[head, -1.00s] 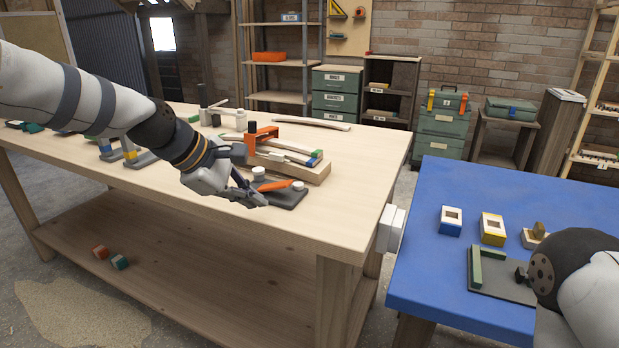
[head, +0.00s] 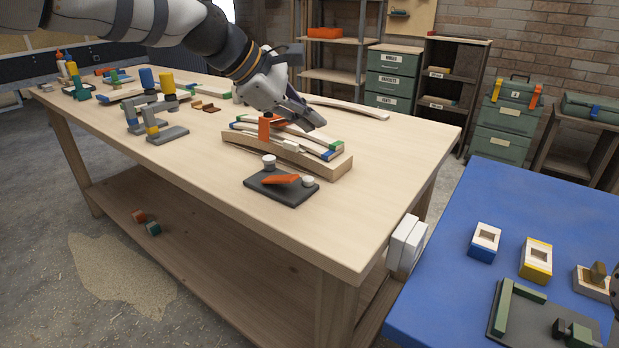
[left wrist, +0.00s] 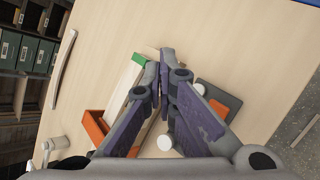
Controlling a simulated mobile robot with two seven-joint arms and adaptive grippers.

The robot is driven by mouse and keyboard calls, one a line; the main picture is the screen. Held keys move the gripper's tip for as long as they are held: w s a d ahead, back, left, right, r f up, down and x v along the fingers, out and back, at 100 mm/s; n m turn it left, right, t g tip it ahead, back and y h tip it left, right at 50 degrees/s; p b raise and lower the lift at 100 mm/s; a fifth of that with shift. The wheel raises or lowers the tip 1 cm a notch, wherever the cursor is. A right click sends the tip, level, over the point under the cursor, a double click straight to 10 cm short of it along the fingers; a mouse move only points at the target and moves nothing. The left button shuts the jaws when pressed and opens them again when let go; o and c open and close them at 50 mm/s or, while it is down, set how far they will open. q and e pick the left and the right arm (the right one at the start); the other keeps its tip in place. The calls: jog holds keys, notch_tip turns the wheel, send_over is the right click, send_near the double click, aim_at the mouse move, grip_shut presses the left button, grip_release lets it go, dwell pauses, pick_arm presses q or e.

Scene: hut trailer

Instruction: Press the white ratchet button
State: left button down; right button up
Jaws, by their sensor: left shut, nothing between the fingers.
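A dark plate (head: 262,188) lies near the front edge of the wooden table, carrying an orange lever (head: 281,179) between two white round caps. One white cap (head: 269,160) stands taller at the back left, and the other (head: 308,181) sits low at the right. I cannot tell which is the ratchet button. My left gripper (head: 318,123) is shut and empty, above and behind the plate, over the clamped wooden strips. In the left wrist view, its closed fingers (left wrist: 166,56) partly hide the dark plate (left wrist: 222,96); a white cap (left wrist: 165,142) shows below them.
A wooden form (head: 325,173) with strips and an orange clamp (head: 265,129) stands just behind the plate. Grey stands (head: 167,134) are farther left. The table's front right corner is clear. A blue table (head: 445,240) with small blocks stands right.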

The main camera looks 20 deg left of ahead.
pick_arm(q)
jog(key=b, duration=0.2)
send_over(309, 181)
notch_tip(309, 181, down, 7)
jog(key=shift+r, duration=0.2)
jog(key=shift+f, duration=1.05)
pick_arm(e)
jog(key=shift+s+f+g, duration=0.5)
jog(key=shift+s+f, duration=0.55)
jog(key=shift+f, duration=0.05)
pick_arm(q)
jog(key=shift+f+p, duration=0.3)
jog(key=shift+f, duration=0.15)
pick_arm(e)
jog(key=shift+w+r, duration=0.1)
jog(key=shift+r, duration=0.05)
pick_arm(q)
jog(key=shift+f, duration=0.55)
jog(key=shift+r+p, duration=0.35)
jog(key=shift+r, duration=0.65)
pick_arm(e)
jog(key=shift+w+r+t, duration=0.3)
jog(key=shift+w+r, duration=0.15)
pick_arm(q)
jog(key=shift+r, duration=0.1)
